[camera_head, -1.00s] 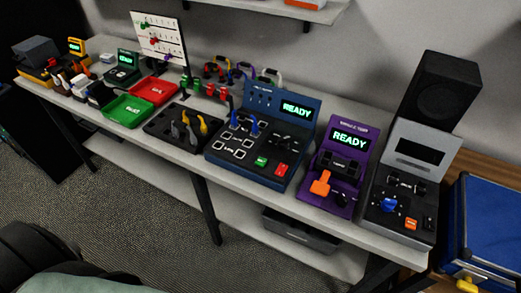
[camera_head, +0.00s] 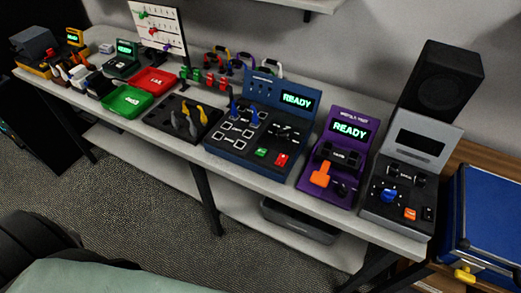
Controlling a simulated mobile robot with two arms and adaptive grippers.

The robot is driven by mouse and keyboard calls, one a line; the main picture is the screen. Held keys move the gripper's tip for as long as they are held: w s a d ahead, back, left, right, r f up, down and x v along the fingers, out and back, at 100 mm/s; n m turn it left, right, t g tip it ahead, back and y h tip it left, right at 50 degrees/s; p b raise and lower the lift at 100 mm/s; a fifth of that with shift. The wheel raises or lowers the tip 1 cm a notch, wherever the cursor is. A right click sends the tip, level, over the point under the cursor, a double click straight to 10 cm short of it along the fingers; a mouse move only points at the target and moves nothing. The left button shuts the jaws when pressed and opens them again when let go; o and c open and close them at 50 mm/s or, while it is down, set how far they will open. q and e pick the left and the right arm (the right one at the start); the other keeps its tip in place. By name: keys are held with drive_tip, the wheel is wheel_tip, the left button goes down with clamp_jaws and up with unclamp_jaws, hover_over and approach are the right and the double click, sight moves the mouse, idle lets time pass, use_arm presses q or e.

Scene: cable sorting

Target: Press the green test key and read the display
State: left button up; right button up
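A blue tester (camera_head: 243,145) stands on the bench, with a lit display (camera_head: 297,100) that reads READY in green. A green key (camera_head: 262,152) sits on its lower front panel, left of a red key (camera_head: 282,159). The key's lettering is too small to read. Nothing covers the key or the display. Neither of my grippers is in view.
A purple tester (camera_head: 347,114), also reading READY, and a grey unit (camera_head: 426,120) with a dark screen stand to the right. A black tray of pliers (camera_head: 157,121), a green tray (camera_head: 113,106) and a red tray (camera_head: 170,79) lie left. Bare bench (camera_head: 283,185) runs along the front edge.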

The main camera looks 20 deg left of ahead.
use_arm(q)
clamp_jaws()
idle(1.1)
